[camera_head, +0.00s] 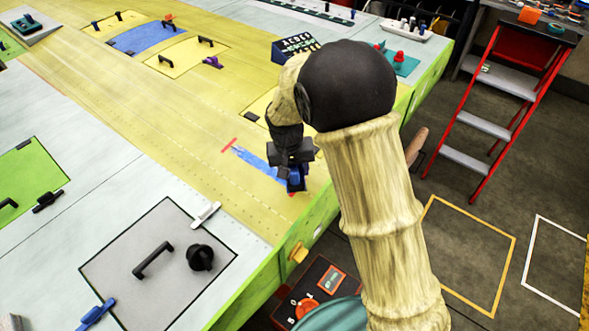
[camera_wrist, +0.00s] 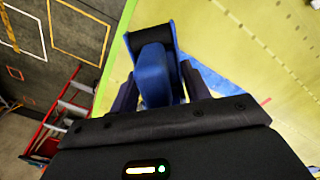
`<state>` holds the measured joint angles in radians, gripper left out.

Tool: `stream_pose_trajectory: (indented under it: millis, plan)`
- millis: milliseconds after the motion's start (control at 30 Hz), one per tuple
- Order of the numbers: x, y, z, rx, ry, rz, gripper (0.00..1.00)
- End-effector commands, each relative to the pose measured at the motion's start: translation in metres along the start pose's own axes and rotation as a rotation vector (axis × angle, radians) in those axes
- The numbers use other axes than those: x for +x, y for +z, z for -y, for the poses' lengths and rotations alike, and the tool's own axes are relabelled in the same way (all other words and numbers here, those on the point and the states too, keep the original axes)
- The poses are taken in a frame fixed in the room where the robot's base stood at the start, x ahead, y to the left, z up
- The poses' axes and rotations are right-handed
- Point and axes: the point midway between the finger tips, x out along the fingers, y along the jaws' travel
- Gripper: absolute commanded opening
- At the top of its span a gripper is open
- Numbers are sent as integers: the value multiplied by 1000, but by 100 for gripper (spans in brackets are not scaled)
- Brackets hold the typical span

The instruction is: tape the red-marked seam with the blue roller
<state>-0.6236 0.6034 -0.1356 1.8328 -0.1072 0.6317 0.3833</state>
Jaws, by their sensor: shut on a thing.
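My gripper (camera_head: 291,162) is low over the yellow wing skin near its right edge. It is shut on the blue roller (camera_head: 296,178), which also shows upright between the fingers in the wrist view (camera_wrist: 154,72). A strip of blue tape (camera_head: 258,165) lies on the skin from a red mark (camera_head: 229,145) at the far-left end up to the roller. A second, smaller red mark (camera_head: 292,194) shows just below the roller. In the wrist view the tape (camera_wrist: 208,77) runs out beside the right finger towards a red mark (camera_wrist: 265,101). Roller contact with the skin is hidden.
A grey panel (camera_head: 190,285) with a black handle (camera_head: 153,260) and a black knob (camera_head: 200,257) lies at the lower left. The wing's green edge (camera_head: 322,214) drops to the floor. A red stepladder (camera_head: 491,128) stands at the right.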

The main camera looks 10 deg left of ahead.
Motion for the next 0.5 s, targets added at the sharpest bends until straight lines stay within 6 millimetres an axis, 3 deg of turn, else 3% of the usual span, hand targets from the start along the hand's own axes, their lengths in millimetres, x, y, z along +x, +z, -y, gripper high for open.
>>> stream_pose_trajectory:
  millis: [133,500]
  plan:
    - [-13,0,0,-1,0,0,29]
    - [-14,0,0,-1,0,-1,29]
